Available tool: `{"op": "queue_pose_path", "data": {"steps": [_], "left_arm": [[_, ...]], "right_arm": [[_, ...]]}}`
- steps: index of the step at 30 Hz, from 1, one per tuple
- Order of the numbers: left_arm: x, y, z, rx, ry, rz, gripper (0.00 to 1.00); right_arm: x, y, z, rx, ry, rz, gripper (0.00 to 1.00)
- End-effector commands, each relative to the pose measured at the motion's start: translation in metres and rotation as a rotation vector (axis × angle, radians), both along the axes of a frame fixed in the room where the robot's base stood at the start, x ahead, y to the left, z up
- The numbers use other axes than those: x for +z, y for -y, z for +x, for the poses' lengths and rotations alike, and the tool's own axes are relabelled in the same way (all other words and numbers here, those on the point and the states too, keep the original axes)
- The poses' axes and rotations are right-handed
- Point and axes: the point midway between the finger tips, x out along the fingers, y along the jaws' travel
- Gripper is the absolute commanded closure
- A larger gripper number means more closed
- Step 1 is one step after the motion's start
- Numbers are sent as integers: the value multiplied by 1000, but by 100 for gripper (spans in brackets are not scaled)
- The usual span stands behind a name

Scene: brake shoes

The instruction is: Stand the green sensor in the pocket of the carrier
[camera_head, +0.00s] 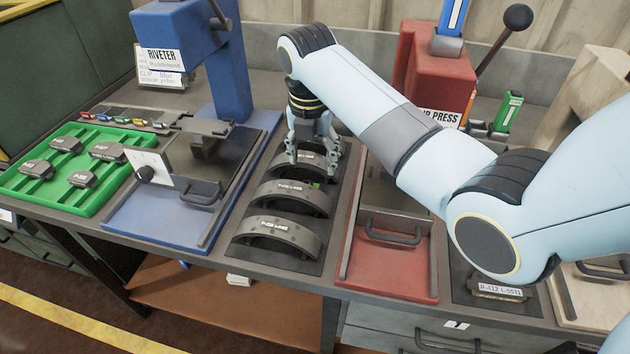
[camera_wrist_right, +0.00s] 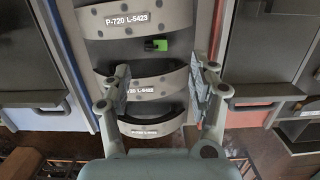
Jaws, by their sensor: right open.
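The green sensor (camera_wrist_right: 160,45) is a small green block with a dark end. It lies between two curved dark brake shoes in the right wrist view. In the head view only a bit of the sensor (camera_head: 316,185) shows, just below my right gripper (camera_head: 317,165). My right gripper is open, its fingers apart and empty in the wrist view (camera_wrist_right: 158,90), with the sensor beyond the fingertips. I cannot tell which thing is the carrier, and no pocket shows clearly. My left gripper is not in view.
Brake shoes (camera_head: 277,238) stand in a row on a dark mat. The blue riveter (camera_head: 228,65) and green tray (camera_head: 75,203) are left; the red press (camera_head: 437,75) and red tray (camera_head: 385,278) are right. My right arm covers part of the right bench.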

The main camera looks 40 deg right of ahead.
Motion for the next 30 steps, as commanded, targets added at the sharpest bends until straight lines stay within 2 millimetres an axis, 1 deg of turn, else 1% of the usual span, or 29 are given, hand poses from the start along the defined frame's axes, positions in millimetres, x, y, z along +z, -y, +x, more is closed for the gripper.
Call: {"op": "queue_pose_path", "data": {"steps": [1, 3, 8, 13, 16, 19, 25, 26, 30], "left_arm": [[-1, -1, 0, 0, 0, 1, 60], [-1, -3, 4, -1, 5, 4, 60], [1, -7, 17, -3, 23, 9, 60], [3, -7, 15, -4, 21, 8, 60], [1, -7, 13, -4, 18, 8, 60], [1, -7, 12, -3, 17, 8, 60], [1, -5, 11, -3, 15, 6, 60], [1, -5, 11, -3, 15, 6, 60], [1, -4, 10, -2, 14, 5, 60]], "right_arm": [[-9, 0, 1, 0, -2, 1, 39], [-17, 1, 2, 0, -2, 1, 39], [-29, 2, 3, 0, -1, 2, 39], [-55, 0, 7, 0, -3, 2, 39], [-69, 2, 8, 0, -2, 2, 39], [-76, 3, 9, 0, 0, 1, 39], [-76, 3, 9, 0, 1, 2, 39], [-76, 3, 9, 0, 0, 1, 41], [-76, 3, 9, 0, 0, 1, 59]]}}
